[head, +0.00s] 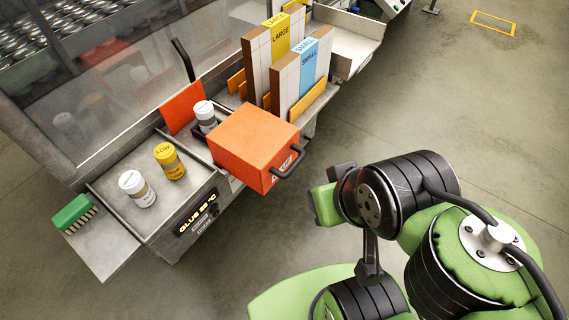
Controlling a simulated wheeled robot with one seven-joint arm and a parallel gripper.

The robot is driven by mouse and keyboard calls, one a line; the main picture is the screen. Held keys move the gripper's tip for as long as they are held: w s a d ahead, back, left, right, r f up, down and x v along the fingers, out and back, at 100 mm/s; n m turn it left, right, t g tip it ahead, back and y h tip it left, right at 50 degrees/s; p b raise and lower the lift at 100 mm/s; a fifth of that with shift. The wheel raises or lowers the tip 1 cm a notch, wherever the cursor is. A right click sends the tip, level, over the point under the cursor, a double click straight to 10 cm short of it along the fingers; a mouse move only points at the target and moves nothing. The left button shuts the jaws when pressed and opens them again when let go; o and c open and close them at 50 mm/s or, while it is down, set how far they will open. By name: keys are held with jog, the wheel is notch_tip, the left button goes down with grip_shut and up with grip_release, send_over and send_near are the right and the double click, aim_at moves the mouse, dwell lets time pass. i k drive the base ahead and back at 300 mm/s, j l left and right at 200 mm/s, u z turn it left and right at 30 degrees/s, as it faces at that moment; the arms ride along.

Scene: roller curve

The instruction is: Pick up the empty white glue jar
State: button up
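Two jars with white lids are in view. One white jar (137,189) stands upright on the grey steel tray at the left, with a grey-brown band around its body. The other white jar (205,117) stands further back, beside the orange box, its lower part hidden. I cannot tell from here which jar is empty. A yellow-lidded jar (170,161) marked LOW stands on the tray between them. My arm is folded at the right, well apart from the jars over the floor. I cannot make out my gripper.
A green brush (75,214) lies on the left shelf. A clear panel (110,95) rises behind the jars. LARGE and SMALL boards (300,75) stand behind the box. Floor in front is clear.

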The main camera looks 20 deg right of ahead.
aim_at(204, 111)
jog(key=i+j+u, duration=0.15)
jog(key=j+u, duration=0.25)
jog(key=i+j+u, duration=0.5)
jog(key=j+u, duration=0.25)
jog(key=i+j+u, duration=0.1)
jog(key=i+u, duration=0.3)
jog(key=k, duration=0.1)
